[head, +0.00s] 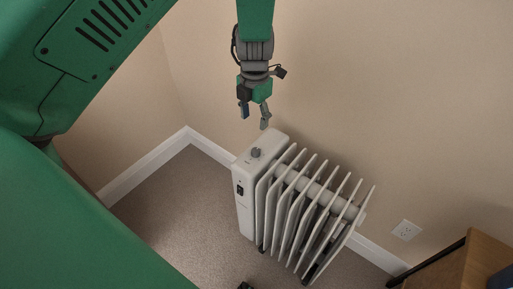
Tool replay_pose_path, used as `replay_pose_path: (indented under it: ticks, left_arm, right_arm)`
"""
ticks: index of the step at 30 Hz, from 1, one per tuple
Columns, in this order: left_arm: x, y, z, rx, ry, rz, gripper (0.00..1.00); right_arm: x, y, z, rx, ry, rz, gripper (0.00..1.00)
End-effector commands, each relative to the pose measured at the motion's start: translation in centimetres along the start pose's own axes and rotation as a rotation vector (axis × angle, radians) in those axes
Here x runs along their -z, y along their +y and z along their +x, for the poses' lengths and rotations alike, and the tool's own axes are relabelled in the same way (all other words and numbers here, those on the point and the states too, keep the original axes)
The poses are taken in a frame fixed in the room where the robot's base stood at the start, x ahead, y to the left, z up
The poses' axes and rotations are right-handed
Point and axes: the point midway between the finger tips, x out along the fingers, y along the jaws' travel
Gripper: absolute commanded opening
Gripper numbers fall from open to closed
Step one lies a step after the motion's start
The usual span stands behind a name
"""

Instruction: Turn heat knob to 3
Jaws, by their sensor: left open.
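A white finned radiator heater (244,205) stands upright on the floor near the wall. Its heat knob (256,152), a small grey dial, is on the top of the end panel at the heater's left. The marks around the knob are too small to read. My left gripper (254,118) hangs above and just behind the knob in the picture, fingers pointing down, open and empty. It appears apart from the knob. My right gripper is not in view.
A dark switch (240,189) is on the heater's front panel. A wall outlet (406,230) is to the right. A wooden piece of furniture (465,265) fills the lower right corner. The carpet (175,215) left of the heater is clear.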

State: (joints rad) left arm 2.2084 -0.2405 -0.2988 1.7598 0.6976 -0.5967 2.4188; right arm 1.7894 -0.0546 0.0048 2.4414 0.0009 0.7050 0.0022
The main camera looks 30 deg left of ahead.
Motion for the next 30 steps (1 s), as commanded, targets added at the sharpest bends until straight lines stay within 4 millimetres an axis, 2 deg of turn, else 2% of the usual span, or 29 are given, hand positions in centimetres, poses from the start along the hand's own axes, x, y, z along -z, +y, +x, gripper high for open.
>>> replay_pose_path:
  ticks: [2, 5, 15, 21, 25, 30]
  left_arm:
    - [-0.4, -0.2, -0.2, 0.010, -0.003, -0.040, 0.46]
    - [-0.6, -0.2, 0.7, 0.014, -0.001, -0.054, 0.46]
    - [-0.4, -0.3, 7.7, 0.014, 0.001, -0.050, 0.46]
    - [-0.4, -0.4, 11.3, 0.014, 0.000, -0.049, 0.46]
    - [-0.5, -0.3, 12.7, 0.012, -0.001, -0.048, 0.46]
    - [-0.5, -0.3, 13.3, 0.012, -0.003, -0.048, 0.46]
  right_arm:
    - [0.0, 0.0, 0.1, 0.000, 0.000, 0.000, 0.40]
    - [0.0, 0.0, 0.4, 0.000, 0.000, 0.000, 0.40]
    - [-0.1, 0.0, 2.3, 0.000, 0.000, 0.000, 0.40]
    - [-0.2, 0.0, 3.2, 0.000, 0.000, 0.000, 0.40]
    - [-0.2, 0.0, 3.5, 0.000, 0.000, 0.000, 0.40]
    - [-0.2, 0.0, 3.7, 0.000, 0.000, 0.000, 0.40]
